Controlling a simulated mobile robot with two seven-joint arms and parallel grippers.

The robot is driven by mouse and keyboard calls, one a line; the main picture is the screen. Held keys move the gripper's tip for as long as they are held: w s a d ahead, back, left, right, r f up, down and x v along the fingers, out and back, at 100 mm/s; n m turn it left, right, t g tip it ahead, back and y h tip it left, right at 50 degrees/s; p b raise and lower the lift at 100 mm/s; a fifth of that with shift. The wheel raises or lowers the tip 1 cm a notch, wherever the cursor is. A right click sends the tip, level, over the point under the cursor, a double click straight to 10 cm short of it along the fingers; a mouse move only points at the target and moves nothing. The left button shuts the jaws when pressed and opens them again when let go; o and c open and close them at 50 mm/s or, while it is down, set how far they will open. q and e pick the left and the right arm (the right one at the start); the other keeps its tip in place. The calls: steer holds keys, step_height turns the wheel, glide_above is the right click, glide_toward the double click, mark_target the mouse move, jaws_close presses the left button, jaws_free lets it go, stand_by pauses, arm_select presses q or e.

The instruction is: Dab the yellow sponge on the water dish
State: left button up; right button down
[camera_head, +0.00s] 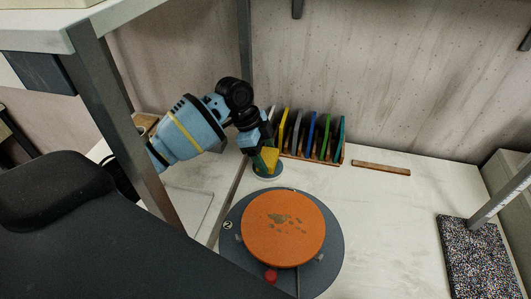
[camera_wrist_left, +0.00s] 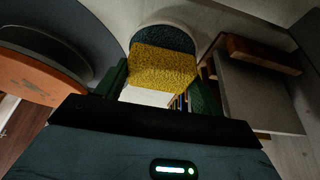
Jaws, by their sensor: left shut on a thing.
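The yellow sponge (camera_head: 270,157) is a small block held between the green fingers of my left gripper (camera_head: 265,156). In the left wrist view the sponge (camera_wrist_left: 163,69) fills the gap between the fingers. The water dish (camera_head: 267,175) is a small round dish, pale-rimmed with a dark teal inside, directly below the sponge at the back of the table. In the left wrist view the dish (camera_wrist_left: 165,38) shows just beyond the sponge, partly hidden by it. I cannot tell whether the sponge touches it. My right gripper is not in view.
An orange disc (camera_head: 284,228) lies on a grey turntable (camera_head: 332,235) in front of the dish. A rack of coloured slabs (camera_head: 310,136) stands close behind it. A wooden strip (camera_head: 381,168) and a speckled mat (camera_head: 478,258) lie right. A metal post (camera_head: 130,125) stands left.

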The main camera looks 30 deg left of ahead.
mark_target(272, 156)
arm_select(q)
steer(key=shift+f, duration=0.25)
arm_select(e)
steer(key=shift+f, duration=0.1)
arm_select(q)
steer(key=shift+f, duration=0.3)
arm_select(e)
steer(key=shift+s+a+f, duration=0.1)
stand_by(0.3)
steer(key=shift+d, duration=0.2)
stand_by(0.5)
arm_select(q)
steer(key=shift+f, duration=0.1)
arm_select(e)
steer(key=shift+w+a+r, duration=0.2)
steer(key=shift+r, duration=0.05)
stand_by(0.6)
arm_select(q)
steer(key=shift+s, duration=0.1)
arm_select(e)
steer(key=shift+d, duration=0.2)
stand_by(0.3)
